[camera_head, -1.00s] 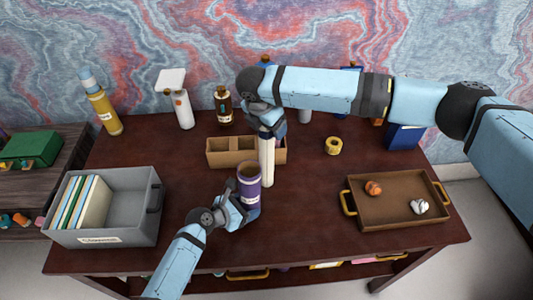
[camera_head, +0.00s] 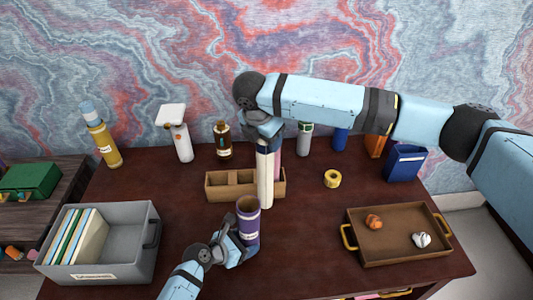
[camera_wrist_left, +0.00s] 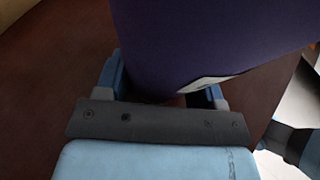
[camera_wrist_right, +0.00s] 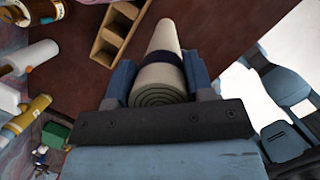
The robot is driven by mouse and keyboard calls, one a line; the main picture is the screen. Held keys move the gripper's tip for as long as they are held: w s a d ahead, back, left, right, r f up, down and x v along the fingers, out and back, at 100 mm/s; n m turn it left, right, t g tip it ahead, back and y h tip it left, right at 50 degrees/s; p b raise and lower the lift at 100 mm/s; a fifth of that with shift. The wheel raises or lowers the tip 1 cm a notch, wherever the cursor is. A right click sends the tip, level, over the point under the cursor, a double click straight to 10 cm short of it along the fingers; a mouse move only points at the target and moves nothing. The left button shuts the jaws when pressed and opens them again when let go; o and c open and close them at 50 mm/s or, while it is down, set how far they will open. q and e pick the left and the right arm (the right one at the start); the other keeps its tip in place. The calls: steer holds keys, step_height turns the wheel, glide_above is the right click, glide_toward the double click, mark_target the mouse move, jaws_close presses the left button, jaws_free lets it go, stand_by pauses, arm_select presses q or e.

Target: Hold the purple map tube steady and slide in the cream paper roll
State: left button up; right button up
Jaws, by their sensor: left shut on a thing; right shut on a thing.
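The purple map tube (camera_head: 248,222) stands upright on the desk with its open top facing up. My left gripper (camera_head: 236,243) is shut on its side low down; the tube also fills the top of the left wrist view (camera_wrist_left: 205,40). My right gripper (camera_head: 264,138) is shut on the upper part of the cream paper roll (camera_head: 265,182). The roll hangs roughly upright, its lower end just right of the tube's rim in the head view and apparently outside it. In the right wrist view its spiral end (camera_wrist_right: 158,96) and a dark band show between the fingers.
A wooden divided organizer (camera_head: 220,188) lies behind the tube. A grey bin (camera_head: 130,268) with folders stands left, and a brown tray (camera_head: 385,250) with two small objects right. Several bottles line the back, and a yellow tape roll (camera_head: 332,178) lies behind the tray. Desk between tube and tray is clear.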

steer(key=shift+r, duration=1.55)
steer(key=shift+n+y, duration=0.3)
steer(key=shift+n, duration=0.6)
steer(key=v, duration=0.6)
steer(key=d+v, duration=0.1)
steer(key=v, duration=0.2)
steer(key=shift+s+a+r, duration=0.1)
steer(key=shift+s+r, duration=0.15)
steer(key=shift+s, duration=0.05)
steer(key=s+a+r+m, duration=0.2)
steer(key=s+a+r, duration=0.1)
steer(key=s+r, duration=0.3)
steer(key=v, duration=0.2)
steer(key=shift+s+r, duration=0.15)
steer(key=shift+r, duration=0.15)
steer(key=shift+d, duration=0.1)
steer(key=shift+f, duration=2.9)
step_height(320, 180, down, 10)
steer(key=shift+s+a, duration=0.15)
steer(key=shift+a, duration=0.2)
